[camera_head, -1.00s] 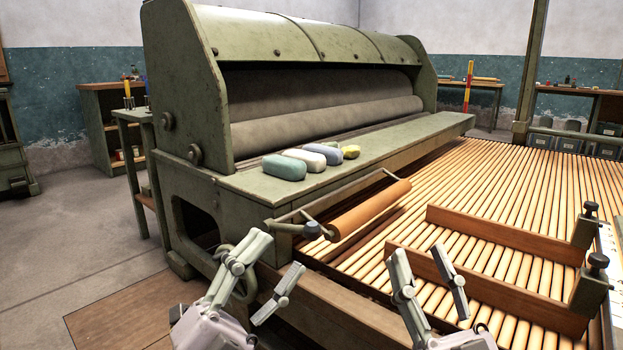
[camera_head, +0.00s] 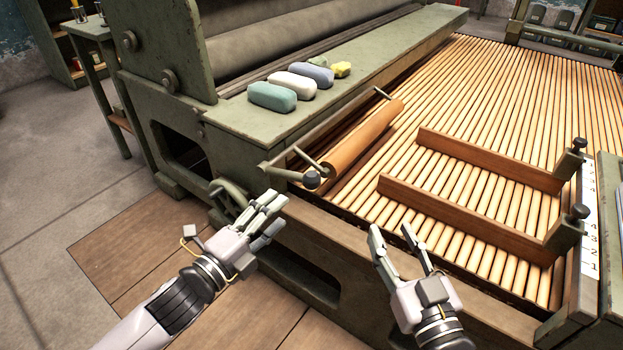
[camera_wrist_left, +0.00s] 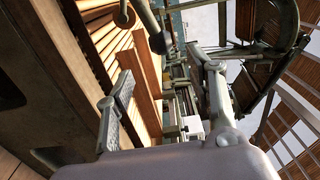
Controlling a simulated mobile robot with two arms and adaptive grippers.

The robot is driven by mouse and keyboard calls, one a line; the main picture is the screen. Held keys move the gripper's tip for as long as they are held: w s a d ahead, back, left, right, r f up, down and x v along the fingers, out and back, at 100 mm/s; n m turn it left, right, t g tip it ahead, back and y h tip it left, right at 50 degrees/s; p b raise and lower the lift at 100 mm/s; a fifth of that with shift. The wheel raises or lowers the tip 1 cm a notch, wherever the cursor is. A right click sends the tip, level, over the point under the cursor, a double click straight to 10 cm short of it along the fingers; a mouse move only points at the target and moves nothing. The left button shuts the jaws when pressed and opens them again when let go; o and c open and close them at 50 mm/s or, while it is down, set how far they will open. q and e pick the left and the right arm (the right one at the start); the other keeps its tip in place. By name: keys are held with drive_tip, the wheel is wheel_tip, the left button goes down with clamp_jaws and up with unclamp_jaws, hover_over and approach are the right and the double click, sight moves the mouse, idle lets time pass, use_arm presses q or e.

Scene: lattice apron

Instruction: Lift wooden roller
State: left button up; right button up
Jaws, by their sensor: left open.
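The wooden roller (camera_head: 364,138) is an orange-brown cylinder in the head view. My left gripper (camera_head: 276,212) is open and empty, in front of the machine, below and left of the knob. Its two fingers stand apart in the left wrist view (camera_wrist_left: 160,85). My right gripper (camera_head: 392,230) is open and empty, in front of the bed, below and right of the roller. Neither gripper touches the roller.
Two wooden rails (camera_head: 490,160) stand on the slatted bed (camera_head: 480,85), right of the roller, with black-knobbed clamps (camera_head: 579,212) at their ends. Several soap-like blocks (camera_head: 292,84) lie on the green ledge (camera_head: 380,52). A handwheel (camera_head: 228,196) is close to my left gripper.

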sight(306, 186)
use_arm(q)
drive_tip(key=b+x, duration=0.1)
drive_tip(key=x, duration=0.6)
drive_tip(key=shift+w+d, duration=0.2)
drive_tip(key=b+x, duration=0.1)
drive_tip(key=x, duration=0.3)
drive_tip(key=shift+w, duration=0.15)
drive_tip(key=shift+w+d, duration=0.3)
use_arm(e)
drive_tip(key=s+r+t+y, duration=0.2)
drive_tip(key=s+r+t, duration=0.2)
drive_tip(key=r+t, duration=0.3)
drive_tip(key=shift+a+r, duration=0.2)
drive_tip(key=shift+r, duration=1.6)
use_arm(q)
drive_tip(key=shift+c, duration=0.6)
clamp_jaws()
